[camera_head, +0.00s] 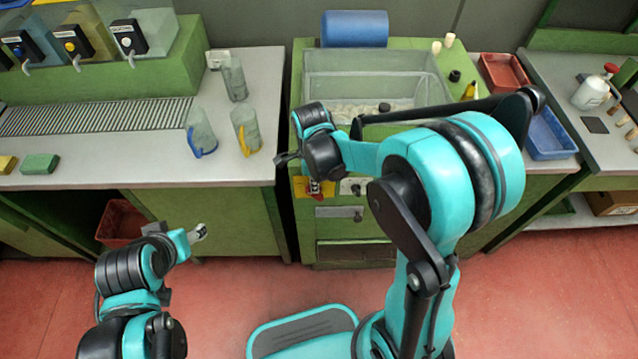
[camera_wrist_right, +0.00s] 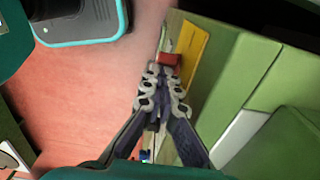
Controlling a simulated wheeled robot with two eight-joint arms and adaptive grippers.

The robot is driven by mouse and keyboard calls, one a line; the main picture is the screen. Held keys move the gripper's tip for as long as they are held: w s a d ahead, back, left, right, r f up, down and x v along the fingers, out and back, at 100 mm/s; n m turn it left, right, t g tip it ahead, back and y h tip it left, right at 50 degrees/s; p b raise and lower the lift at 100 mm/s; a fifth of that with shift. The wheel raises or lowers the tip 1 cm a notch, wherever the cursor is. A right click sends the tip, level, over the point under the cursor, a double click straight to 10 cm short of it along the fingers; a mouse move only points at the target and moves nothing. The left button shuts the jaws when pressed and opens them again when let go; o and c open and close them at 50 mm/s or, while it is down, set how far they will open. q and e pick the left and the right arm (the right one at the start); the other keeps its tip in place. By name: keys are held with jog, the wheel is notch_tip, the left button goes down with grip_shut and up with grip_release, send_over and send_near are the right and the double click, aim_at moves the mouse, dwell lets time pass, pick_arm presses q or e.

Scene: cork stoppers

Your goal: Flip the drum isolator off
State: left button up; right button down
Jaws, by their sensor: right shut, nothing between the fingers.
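The isolator is a red switch on a yellow plate (camera_head: 301,187), low on the front of the green machine in the head view. In the right wrist view the red switch (camera_wrist_right: 170,59) and its yellow plate (camera_wrist_right: 193,57) lie just beyond my fingertips. My right gripper (camera_head: 283,159) is shut and empty, above and left of the switch in the head view. In the right wrist view the gripper (camera_wrist_right: 162,85) points at the red part; I cannot tell whether it touches. My left gripper (camera_head: 198,233) is low at the left, away from the machine; its jaw opening is unclear.
The green machine holds a clear bin (camera_head: 360,75) of pale pieces, with a blue drum (camera_head: 354,28) behind. Grey jugs (camera_head: 201,132) stand on the left counter. A red tray (camera_head: 503,71) and a blue tray (camera_head: 549,135) lie right. The red floor in front is open.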

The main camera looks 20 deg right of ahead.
jog(key=shift+w+a+f, duration=0.15)
jog(key=shift+a, duration=0.35)
jog(key=shift+w+a+f, duration=0.1)
jog(key=shift+w+a, duration=0.05)
jog(key=shift+a, duration=0.35)
jog(key=shift+r, duration=0.2)
jog(key=shift+d+r+p, duration=0.1)
jog(key=shift+r+p, duration=0.55)
jog(key=shift+r, duration=0.05)
